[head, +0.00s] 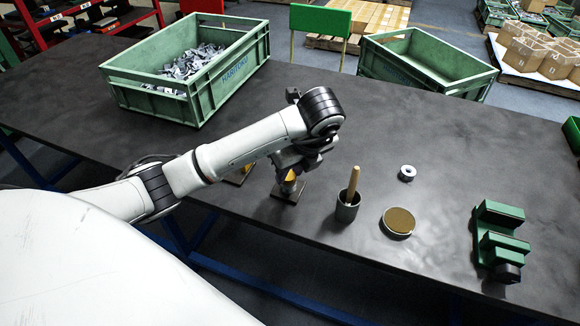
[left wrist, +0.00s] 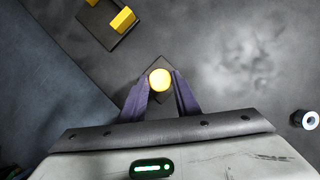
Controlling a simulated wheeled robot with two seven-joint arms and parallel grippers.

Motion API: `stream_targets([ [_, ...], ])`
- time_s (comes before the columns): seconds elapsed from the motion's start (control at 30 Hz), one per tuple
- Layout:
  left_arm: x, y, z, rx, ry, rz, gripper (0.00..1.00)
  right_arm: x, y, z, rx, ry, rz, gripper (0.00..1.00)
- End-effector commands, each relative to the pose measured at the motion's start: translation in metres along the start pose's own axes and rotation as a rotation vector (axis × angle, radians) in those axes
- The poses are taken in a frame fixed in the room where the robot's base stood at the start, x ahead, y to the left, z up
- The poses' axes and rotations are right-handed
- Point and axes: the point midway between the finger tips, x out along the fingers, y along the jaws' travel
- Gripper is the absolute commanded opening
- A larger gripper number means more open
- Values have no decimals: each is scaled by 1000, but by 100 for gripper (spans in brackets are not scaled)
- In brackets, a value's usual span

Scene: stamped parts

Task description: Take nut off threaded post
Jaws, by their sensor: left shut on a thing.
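My left gripper (head: 291,179) points down over a dark square base plate (head: 283,198) near the table's front edge. Its fingers are shut on a yellow round-topped piece (left wrist: 160,79), which stands above the plate in the left wrist view. I cannot tell whether this piece is the nut or the post's top; no thread shows, and the fingers hide its sides. A silver ring-shaped piece (head: 407,172) with a central hole lies apart on the table to the right; it also shows in the left wrist view (left wrist: 308,119). My right gripper is in neither view.
A yellow block (left wrist: 123,20) sits left of the gripper. A green crate (head: 150,101) holds metal parts.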

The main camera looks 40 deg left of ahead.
Motion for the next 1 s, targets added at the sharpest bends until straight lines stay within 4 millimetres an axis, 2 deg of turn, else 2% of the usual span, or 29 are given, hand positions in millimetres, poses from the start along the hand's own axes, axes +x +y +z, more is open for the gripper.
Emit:
stream_targets([
  [0.53,-1,-1,1,-181,-1,78,7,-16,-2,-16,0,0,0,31],
  [0.87,1,-1,0,-205,-2,88,7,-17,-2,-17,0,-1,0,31],
  [0.9,1,-1,0,-205,-2,88,31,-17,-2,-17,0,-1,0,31],
  [1.0,0,-1,0,-204,-2,88,47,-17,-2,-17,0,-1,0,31],
])
